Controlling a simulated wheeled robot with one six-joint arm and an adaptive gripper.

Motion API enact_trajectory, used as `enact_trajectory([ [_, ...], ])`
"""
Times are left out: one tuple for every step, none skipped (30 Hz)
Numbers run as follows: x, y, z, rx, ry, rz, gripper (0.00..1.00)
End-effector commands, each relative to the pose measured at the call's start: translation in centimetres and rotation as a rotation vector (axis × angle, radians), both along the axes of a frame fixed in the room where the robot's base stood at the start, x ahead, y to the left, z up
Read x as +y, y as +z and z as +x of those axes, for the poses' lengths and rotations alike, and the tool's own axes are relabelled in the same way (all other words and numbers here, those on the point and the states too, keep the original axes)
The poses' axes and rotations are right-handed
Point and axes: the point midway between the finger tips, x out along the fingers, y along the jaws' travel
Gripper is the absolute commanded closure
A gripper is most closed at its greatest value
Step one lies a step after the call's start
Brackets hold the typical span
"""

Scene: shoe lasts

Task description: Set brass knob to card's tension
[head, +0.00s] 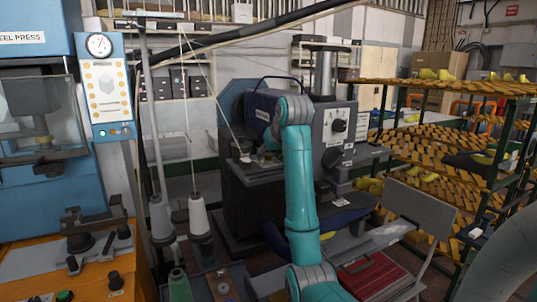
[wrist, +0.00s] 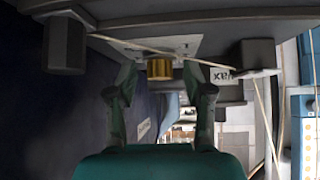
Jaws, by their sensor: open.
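The brass knob (wrist: 160,69) shows in the wrist view as a ribbed gold cylinder below a pale plate (wrist: 155,46). My gripper (wrist: 160,78) is open, with one fingertip on each side of the knob. The fingers look apart from it, though the gap on each side is small. In the head view my teal arm reaches to the dark sewing machine (head: 262,105), and the knob cannot be made out there.
A pale thread (wrist: 120,42) crosses close to the knob and fingers. Dark blocks (wrist: 65,42) flank the knob at left and right. In the head view thread cones (head: 200,215) stand left of the machine, and a rack of yellow lasts (head: 440,90) stands right.

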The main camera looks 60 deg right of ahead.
Motion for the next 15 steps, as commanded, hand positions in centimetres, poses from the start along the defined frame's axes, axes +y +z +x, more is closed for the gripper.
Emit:
enact_trajectory([
  [0.0, 0.01, 0.01, 0.0, 0.0, 0.0, 0.49],
  [0.0, 0.01, 0.01, 0.0, 0.0, 0.0, 0.56],
  [0.0, 0.01, 0.01, 0.0, 0.0, 0.0, 0.66],
  [0.0, 0.01, 0.01, 0.0, 0.0, 0.0, 0.74],
  [-0.01, 0.01, 0.02, 0.0, 0.0, 0.0, 0.81],
  [-0.01, 0.01, 0.02, 0.0, 0.0, 0.0, 0.91],
  [-0.01, 0.01, 0.02, 0.0, 0.0, 0.0, 0.99],
  [-0.01, 0.01, 0.02, 0.0, 0.0, 0.0, 1.0],
  [-0.01, 0.01, 0.02, 0.0, 0.0, 0.0, 1.0],
  [-0.01, 0.01, 0.02, 0.0, 0.0, 0.0, 1.0],
  [0.0, 0.01, 0.02, 0.0, -0.001, 0.0, 1.0],
  [0.01, 0.0, 0.05, 0.0, -0.006, 0.0, 1.0],
  [0.04, 0.0, 0.08, 0.0, -0.013, 0.0, 1.0],
  [0.06, -0.01, 0.11, 0.0, -0.024, 0.0, 1.0],
  [0.07, -0.01, 0.13, 0.001, -0.043, 0.0, 1.0],
])
